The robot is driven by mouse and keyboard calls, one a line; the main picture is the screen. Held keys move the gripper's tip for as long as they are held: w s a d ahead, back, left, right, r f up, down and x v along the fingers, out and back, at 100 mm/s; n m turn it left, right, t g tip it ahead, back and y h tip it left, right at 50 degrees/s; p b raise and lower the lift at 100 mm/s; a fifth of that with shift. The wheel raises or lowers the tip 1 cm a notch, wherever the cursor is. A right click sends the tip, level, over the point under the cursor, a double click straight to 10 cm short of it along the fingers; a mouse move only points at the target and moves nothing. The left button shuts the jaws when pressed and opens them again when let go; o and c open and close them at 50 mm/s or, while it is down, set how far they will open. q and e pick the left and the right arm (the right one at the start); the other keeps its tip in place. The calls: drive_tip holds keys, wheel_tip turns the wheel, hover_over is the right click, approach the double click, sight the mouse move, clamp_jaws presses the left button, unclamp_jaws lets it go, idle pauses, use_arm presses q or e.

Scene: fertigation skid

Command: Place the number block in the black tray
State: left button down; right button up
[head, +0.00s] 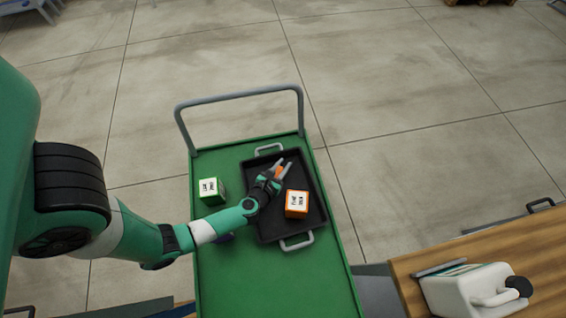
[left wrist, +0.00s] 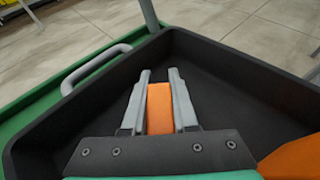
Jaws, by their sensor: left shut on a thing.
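The black tray (head: 272,233) lies on the green cart (head: 240,275). My left gripper (head: 281,170) is over the tray's far part, its fingers shut on an orange block (left wrist: 159,108), which also shows a little in the head view (head: 279,172). I cannot tell whether this block touches the tray floor, and no number on it is visible. A second orange block (head: 297,204) with a white printed face sits in the tray, right of my wrist; its corner shows in the left wrist view (left wrist: 296,160). My right gripper is out of view.
A green block (head: 211,190) with a white printed face stands on the cart, left of the tray. The tray has grey end handles (head: 297,243). A grey push bar (head: 240,95) rises at the cart's far end. A white jug (head: 470,292) is on a wooden table at right.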

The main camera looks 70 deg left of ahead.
sight(277, 175)
use_arm(q)
drive_tip(key=c, duration=1)
unclamp_jaws()
drive_tip(key=shift+f, duration=0.1)
drive_tip(key=shift+r+p, duration=0.3)
drive_tip(key=shift+p, duration=0.05)
drive_tip(key=p+v, duration=0.2)
drive_tip(key=v, duration=0.8)
drive_tip(key=shift+d, duration=0.2)
drive_tip(key=shift+v, duration=0.85)
